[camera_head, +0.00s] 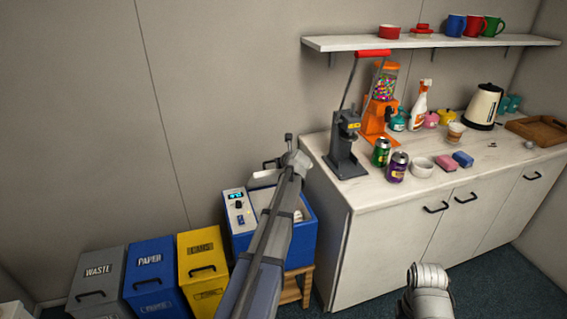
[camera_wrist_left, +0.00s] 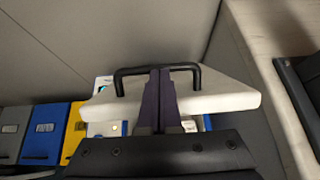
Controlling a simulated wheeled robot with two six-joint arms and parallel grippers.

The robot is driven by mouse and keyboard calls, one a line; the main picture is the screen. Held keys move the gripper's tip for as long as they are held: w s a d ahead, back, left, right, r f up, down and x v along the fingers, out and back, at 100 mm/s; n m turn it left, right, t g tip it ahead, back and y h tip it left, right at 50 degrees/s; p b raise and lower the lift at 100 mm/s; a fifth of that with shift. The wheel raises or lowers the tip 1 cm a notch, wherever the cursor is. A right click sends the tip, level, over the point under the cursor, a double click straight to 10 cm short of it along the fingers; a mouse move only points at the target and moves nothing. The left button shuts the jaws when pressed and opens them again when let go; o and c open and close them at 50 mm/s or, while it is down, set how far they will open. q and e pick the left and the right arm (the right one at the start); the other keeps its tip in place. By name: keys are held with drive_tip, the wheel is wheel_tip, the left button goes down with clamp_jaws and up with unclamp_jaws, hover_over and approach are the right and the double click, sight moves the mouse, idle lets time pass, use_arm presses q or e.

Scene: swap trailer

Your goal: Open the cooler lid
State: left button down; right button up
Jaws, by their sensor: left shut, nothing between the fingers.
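The blue cooler (camera_head: 303,240) stands on a wooden stand between the yellow bin and the counter. Its white lid (camera_head: 264,179) looks raised and tilted at the wall side, and part of the cooler's inside shows. My left arm covers much of both. In the left wrist view the lid (camera_wrist_left: 215,97) is a white slab with a black bar handle (camera_wrist_left: 184,67). My left gripper (camera_wrist_left: 160,72) is shut and empty, its dark fingertips in front of the handle's middle; I cannot tell whether they touch it. My right arm shows at the bottom of the head view, its gripper unseen.
Grey, blue and yellow bins (camera_head: 203,262) stand left of the cooler. The white counter (camera_head: 390,235) is close on its right, with a grey lever press (camera_head: 346,150), cans and a kettle on top. A wall shelf (camera_head: 430,42) hangs above.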

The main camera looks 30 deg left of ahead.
use_arm(q)
drive_tip(key=w+a+r+p, duration=0.4)
drive_tip(key=w+a+r, duration=0.1)
drive_tip(key=w+a, duration=0.5)
drive_tip(key=shift+a, duration=0.8)
drive_tip(key=shift+s+d+r, duration=0.1)
idle(0.4)
